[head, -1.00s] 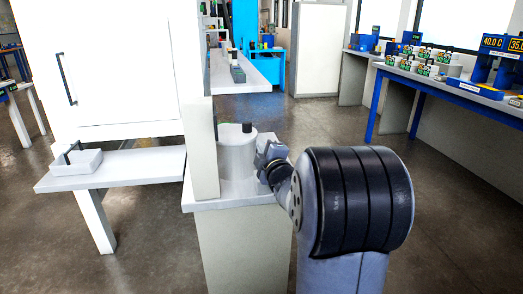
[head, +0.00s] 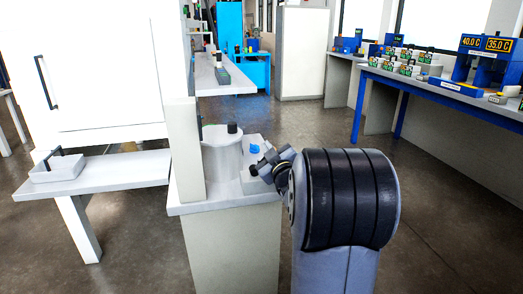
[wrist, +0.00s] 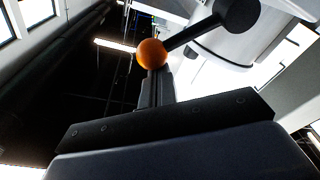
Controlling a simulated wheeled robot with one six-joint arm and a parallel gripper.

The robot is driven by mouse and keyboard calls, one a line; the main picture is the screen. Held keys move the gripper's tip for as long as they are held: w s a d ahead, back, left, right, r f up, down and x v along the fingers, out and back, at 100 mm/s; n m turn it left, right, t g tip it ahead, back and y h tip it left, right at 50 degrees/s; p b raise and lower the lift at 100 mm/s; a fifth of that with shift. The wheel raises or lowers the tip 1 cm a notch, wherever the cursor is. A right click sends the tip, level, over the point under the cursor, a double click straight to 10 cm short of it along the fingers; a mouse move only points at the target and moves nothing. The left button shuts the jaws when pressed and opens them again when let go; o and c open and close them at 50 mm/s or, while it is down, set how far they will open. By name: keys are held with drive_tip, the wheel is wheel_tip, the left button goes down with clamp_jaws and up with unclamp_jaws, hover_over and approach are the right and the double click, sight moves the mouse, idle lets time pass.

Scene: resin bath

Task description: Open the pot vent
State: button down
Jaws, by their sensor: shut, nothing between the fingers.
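The pot (head: 221,160) is a pale upright cylinder with a dark cap (head: 232,128) on top, standing on a grey pedestal. In the wrist view, an orange ball (wrist: 151,53) sits at one end of a black rod (wrist: 193,33). The rod runs to a dark round piece (wrist: 238,15) in front of a white body. My gripper (head: 258,168) is just right of the pot in the head view. In the wrist view its shut, empty fingers (wrist: 154,84) point at the orange ball. I cannot tell whether they touch it. The ball is not discernible in the head view.
A blue knob (head: 255,149) shows beside the pot. A tall pale panel (head: 186,150) stands close on the pot's left.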

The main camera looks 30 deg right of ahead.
drive_tip(key=shift+s+d+f+m, duration=0.1)
drive_tip(key=shift+d+f+m, duration=0.3)
drive_tip(key=shift+m, duration=0.4)
drive_tip(key=shift+s+d+f+b, duration=0.1)
drive_tip(key=shift+d+f+b, duration=0.05)
drive_tip(key=shift+d+b, duration=0.25)
drive_tip(key=shift+f, duration=0.1)
wheel_tip(320, 180, up, 5)
drive_tip(key=w+a+p, duration=0.1)
drive_tip(key=a+p, duration=0.1)
drive_tip(key=f+v, duration=0.1)
drive_tip(key=v, duration=0.9)
drive_tip(key=shift+d+f, duration=0.2)
drive_tip(key=shift+d, duration=0.05)
drive_tip(key=shift+w, duration=0.1)
